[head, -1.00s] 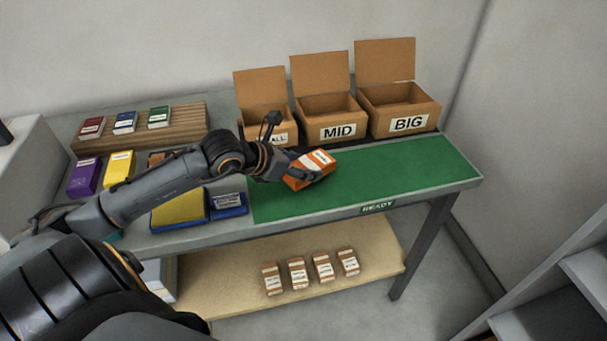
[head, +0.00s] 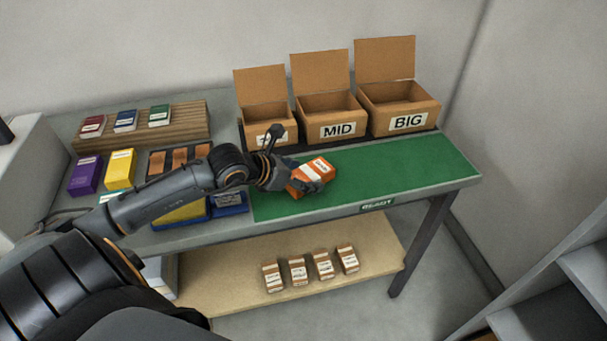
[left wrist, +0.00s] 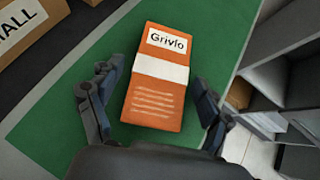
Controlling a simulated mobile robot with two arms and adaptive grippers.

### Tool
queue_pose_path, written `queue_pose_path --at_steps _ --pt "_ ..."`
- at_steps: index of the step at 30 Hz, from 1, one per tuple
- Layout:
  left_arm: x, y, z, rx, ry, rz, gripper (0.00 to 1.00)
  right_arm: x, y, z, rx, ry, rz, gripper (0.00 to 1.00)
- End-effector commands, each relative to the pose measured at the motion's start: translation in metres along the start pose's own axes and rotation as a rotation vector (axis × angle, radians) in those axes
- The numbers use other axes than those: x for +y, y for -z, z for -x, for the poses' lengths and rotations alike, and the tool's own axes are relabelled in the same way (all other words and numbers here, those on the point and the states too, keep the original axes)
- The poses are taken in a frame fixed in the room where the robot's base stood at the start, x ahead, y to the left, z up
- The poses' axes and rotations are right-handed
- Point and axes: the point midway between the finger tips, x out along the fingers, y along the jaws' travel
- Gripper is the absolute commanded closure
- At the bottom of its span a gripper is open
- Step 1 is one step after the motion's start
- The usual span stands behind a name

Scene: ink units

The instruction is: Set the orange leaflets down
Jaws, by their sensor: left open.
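The orange leaflets (head: 316,171) are a bundle with a white band and a label. In the left wrist view the bundle (left wrist: 155,102) shows the word "Grivlo". It appears to rest on the green mat (head: 400,167) marked READY, in front of the open boxes. My left gripper (head: 306,184) is open around the bundle. My right gripper is not in view.
Open cardboard boxes stand behind the mat, among them MID (head: 338,131) and BIG (head: 408,122). Purple (head: 85,176) and yellow (head: 121,169) packs and a wooden rack (head: 188,120) are at left. Several small bundles lie on the lower shelf (head: 220,288). The mat's right side is clear.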

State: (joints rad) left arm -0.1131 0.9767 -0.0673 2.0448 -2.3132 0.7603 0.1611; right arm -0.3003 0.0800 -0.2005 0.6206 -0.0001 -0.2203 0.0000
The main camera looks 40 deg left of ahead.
Motion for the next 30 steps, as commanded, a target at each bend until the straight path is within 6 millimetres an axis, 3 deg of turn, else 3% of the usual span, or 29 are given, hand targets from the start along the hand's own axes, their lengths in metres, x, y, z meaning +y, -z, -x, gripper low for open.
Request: queue_pose_path --at_steps 8,24,30 --pt "0.000 -0.001 0.012 0.002 0.000 0.001 0.21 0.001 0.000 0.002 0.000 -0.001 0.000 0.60" --pt "-0.001 -0.001 0.093 0.003 0.001 0.002 0.21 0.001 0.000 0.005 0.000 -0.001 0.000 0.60" --pt "0.000 -0.002 0.114 0.000 0.001 0.003 0.21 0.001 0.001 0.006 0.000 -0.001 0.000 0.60"
